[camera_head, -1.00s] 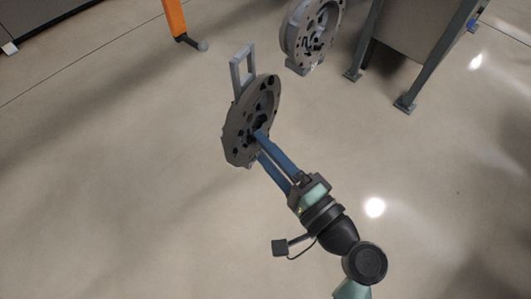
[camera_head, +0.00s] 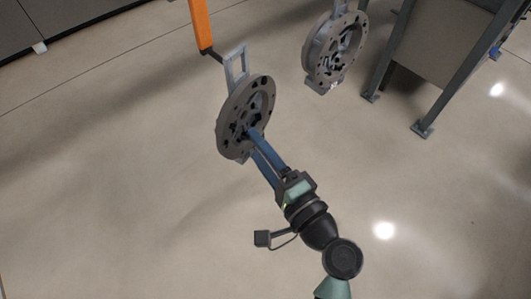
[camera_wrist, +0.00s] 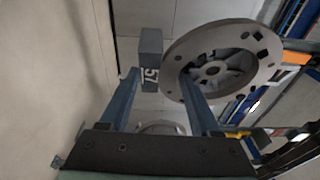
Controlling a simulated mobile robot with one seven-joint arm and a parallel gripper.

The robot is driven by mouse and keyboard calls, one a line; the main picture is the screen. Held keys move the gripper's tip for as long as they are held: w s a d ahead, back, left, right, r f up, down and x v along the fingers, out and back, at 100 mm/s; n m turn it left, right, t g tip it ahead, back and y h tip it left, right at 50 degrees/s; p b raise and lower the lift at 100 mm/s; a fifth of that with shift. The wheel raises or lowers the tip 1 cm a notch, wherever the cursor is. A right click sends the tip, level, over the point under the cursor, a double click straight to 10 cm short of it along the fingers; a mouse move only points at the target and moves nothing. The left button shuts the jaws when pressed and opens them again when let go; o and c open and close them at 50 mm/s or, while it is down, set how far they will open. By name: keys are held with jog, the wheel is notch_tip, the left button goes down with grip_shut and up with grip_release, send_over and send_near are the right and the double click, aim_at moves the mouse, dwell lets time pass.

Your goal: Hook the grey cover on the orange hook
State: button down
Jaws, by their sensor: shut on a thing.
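The grey cover (camera_head: 226,122) is a round, holed disc with a rectangular open loop (camera_head: 236,65) on top. My gripper (camera_head: 254,143) is shut on it from its lower right and holds it up off the floor. The orange hook (camera_head: 200,25) is an orange upright with a short dark arm at its lower end, at the top of the head view. The arm's end reaches the loop's left side in the picture; I cannot tell whether they touch or the hook is behind. In the wrist view the disc (camera_wrist: 185,50) shows beyond my fingers; the hook is not clear there.
A second, similar grey cover (camera_head: 313,56) stands to the right on a small block. A grey-legged stand (camera_head: 447,90) is at the upper right. Dark cabinets (camera_head: 30,25) are at the upper left. The floor (camera_head: 110,190) at left and below is clear.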

jog(key=shift+a+x, duration=0.15)
jog(key=shift+x, duration=1)
jog(key=shift+a+x, duration=0.15)
jog(key=shift+x, duration=0.95)
jog(key=shift+w+a+f+b, duration=0.2)
jog(key=shift+f+b, duration=0.15)
jog(key=shift+w+a+f+b, duration=0.2)
jog(key=shift+f+b, duration=0.15)
jog(key=shift+f, duration=0.05)
